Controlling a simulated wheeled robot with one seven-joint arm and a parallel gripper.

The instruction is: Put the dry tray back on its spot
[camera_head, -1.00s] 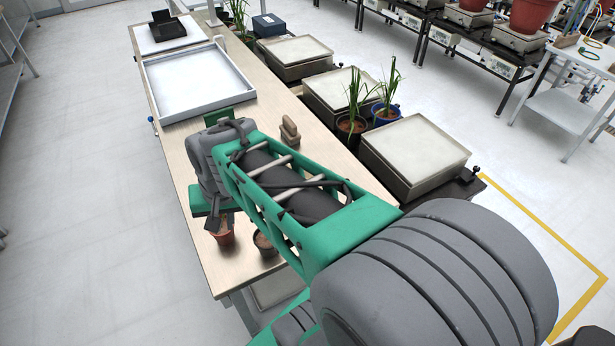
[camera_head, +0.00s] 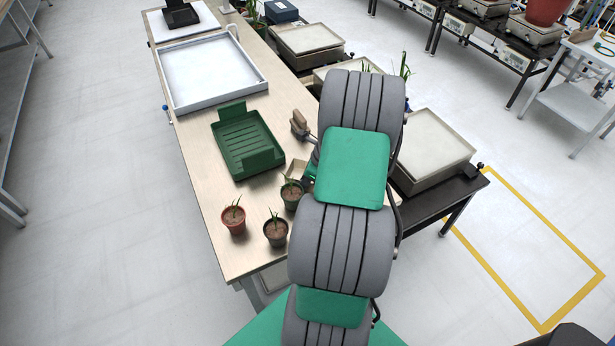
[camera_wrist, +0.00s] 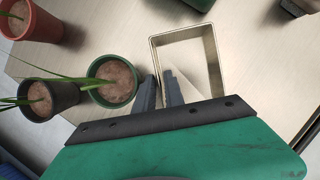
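A small open square metal tray (camera_wrist: 216,60) with thin walls sits on the bench in the wrist view. In the head view only a corner of it (camera_head: 296,168) shows beside my arm. My gripper (camera_wrist: 160,82) is at the tray's left wall in the wrist view, one finger outside it and one inside. A gap shows between the fingers; firm contact with the wall cannot be seen. In the head view my arm hides the gripper. I cannot tell for sure that this is the dry tray.
A green pot (camera_wrist: 112,82) stands close left of the gripper. A black pot (camera_head: 276,232) and a terracotta pot (camera_head: 234,220) stand nearby. A green slatted tray (camera_head: 247,142), a white tray (camera_head: 212,72) and a brown-handled tool (camera_head: 300,125) are farther back. Scales (camera_head: 430,145) stand to the right.

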